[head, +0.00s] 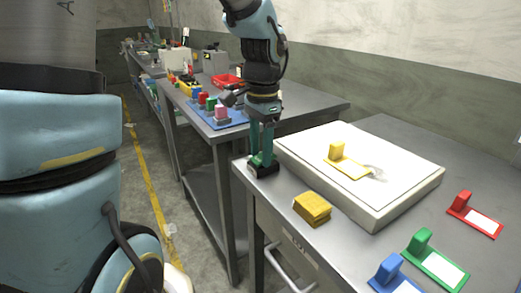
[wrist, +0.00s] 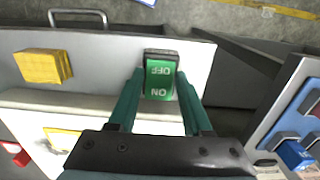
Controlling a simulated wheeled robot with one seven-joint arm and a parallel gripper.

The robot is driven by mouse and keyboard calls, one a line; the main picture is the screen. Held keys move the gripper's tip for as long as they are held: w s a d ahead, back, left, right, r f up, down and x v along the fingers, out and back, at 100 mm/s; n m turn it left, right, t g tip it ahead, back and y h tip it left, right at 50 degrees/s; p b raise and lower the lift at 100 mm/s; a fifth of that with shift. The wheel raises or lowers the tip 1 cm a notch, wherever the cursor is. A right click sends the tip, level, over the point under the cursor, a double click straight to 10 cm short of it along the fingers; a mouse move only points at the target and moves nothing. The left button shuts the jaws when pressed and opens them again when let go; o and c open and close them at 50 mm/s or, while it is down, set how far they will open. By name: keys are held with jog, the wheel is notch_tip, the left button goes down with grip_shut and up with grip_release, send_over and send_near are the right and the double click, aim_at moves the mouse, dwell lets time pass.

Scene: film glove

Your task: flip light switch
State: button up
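The light switch (wrist: 159,76) is a green rocker in a dark housing on the grey table. Its OFF end is farther up in the wrist view and its ON end nearer my gripper, with the lettering upside down. I cannot tell which end is pressed. In the head view its dark housing (head: 264,171) sits at the table's near left corner. My gripper (wrist: 160,78) points down at it, with two green fingers apart on either side of the rocker and nothing held. It also shows in the head view (head: 262,157). Contact with the switch is unclear.
A yellow block stack (head: 312,209) lies near the table's front edge. A white raised board (head: 400,166) with a yellow piece stands behind it. Red (head: 475,214), green (head: 436,260) and blue (head: 398,275) handled plates lie at right. A second table (head: 310,103) stands beyond a gap.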

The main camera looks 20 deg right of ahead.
aim_at(261, 157)
jog(key=o, duration=0.4)
jog(key=shift+c, duration=0.2)
notch_tip(261, 157, up, 11)
jog(key=shift+d, duration=0.15)
jog(key=shift+w+f, duration=0.1)
jog(key=shift+f, duration=0.05)
